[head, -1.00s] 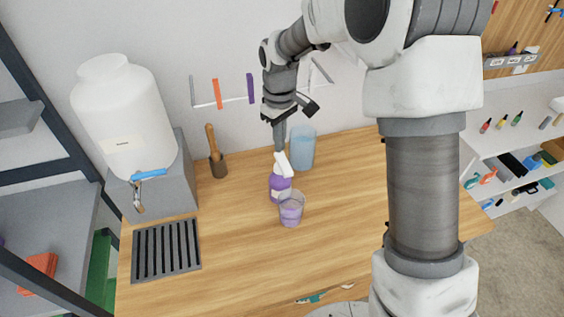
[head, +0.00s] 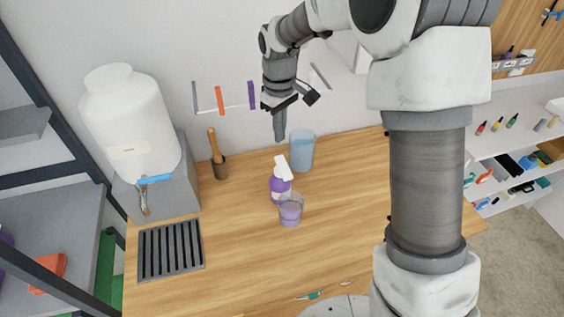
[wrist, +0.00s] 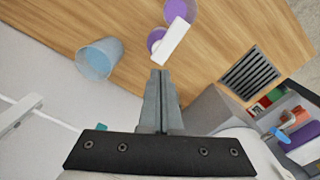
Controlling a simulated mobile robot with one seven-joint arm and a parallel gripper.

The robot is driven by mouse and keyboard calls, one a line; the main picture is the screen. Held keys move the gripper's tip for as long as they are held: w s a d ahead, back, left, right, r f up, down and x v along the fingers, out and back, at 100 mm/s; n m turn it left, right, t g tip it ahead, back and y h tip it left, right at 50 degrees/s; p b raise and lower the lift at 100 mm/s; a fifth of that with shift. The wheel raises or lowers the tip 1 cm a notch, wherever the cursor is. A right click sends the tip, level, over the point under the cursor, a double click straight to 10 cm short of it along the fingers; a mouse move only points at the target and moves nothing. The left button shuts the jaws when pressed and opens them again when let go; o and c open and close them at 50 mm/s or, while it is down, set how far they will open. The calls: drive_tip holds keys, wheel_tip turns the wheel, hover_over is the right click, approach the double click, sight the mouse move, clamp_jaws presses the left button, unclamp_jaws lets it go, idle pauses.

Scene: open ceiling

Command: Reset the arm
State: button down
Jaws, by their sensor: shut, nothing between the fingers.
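My gripper (head: 280,138) points down above the back of the wooden counter, with its fingers together and nothing between them. In the wrist view the closed fingers (wrist: 160,75) end close to the white head of the spray bottle in the picture. The purple spray bottle (head: 279,190) stands upright on the counter, below and apart from my gripper. A clear cup with purple liquid (head: 290,212) stands just in front of it. The spray bottle also shows in the wrist view (wrist: 173,42).
A clear blue container (head: 302,152) stands right of the bottle. At left are a white water tank (head: 128,120), a dark drip grate (head: 171,250) and a wooden-handled tool in a holder (head: 218,165). The counter's front middle (head: 245,260) is clear.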

idle(0.4)
drive_tip(key=s+d+r+m+t, duration=0.35)
drive_tip(key=s+d+r, duration=0.55)
drive_tip(key=r, duration=0.4)
drive_tip(key=s+d+r+m+t, duration=0.1)
drive_tip(key=s+d+m, duration=0.1)
drive_tip(key=s, duration=0.6)
drive_tip(key=s+d+m+t, duration=0.1)
drive_tip(key=s+d+m, duration=0.2)
drive_tip(key=s, duration=0.5)
drive_tip(key=shift+d+r+m, duration=0.15)
drive_tip(key=shift+r+m, duration=0.2)
drive_tip(key=shift+r, duration=0.05)
